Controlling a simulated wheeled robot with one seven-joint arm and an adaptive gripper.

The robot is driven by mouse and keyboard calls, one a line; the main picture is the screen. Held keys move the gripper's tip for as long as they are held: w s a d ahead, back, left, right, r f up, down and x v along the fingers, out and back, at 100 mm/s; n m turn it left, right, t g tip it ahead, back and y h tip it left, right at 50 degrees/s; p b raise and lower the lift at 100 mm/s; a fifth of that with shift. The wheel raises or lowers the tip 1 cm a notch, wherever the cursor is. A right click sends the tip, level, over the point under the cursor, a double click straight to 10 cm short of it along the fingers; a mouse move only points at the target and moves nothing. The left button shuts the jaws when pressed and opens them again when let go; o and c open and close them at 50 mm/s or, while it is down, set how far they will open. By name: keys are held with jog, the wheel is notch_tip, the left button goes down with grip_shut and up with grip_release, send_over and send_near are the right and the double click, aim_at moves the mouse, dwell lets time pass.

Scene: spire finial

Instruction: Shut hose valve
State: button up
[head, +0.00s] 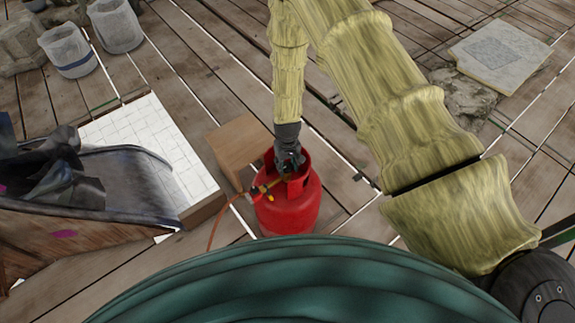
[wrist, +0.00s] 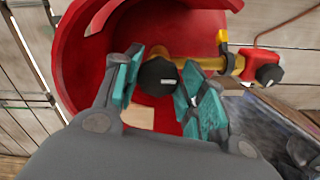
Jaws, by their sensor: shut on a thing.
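A red gas cylinder (head: 300,212) stands upright on the plank floor below my arm. My gripper (head: 288,158) points down into its red collar. In the wrist view my gripper (wrist: 165,82) has its teal finger pads on either side of a black knob (wrist: 157,76) and is shut on it. A brass fitting (wrist: 215,63) runs right from beside the knob to a small red hose valve with a black cap (wrist: 268,74). The hose valve also shows left of the cylinder's collar in the head view (head: 253,196). My gripper is apart from the hose valve.
An orange hose (head: 216,224) runs from the hose valve towards the floor. A wooden box (head: 237,145) stands close behind the cylinder. A white tiled slab (head: 150,125) and a dark curved chute (head: 125,180) lie left. Planks right of the cylinder are clear.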

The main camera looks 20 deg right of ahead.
aim_at(287, 168)
jog(key=shift+w, duration=0.1)
jog(key=o, duration=1)
jog(key=shift+o, duration=0.2)
notch_tip(287, 168, up, 12)
dwell(0.6)
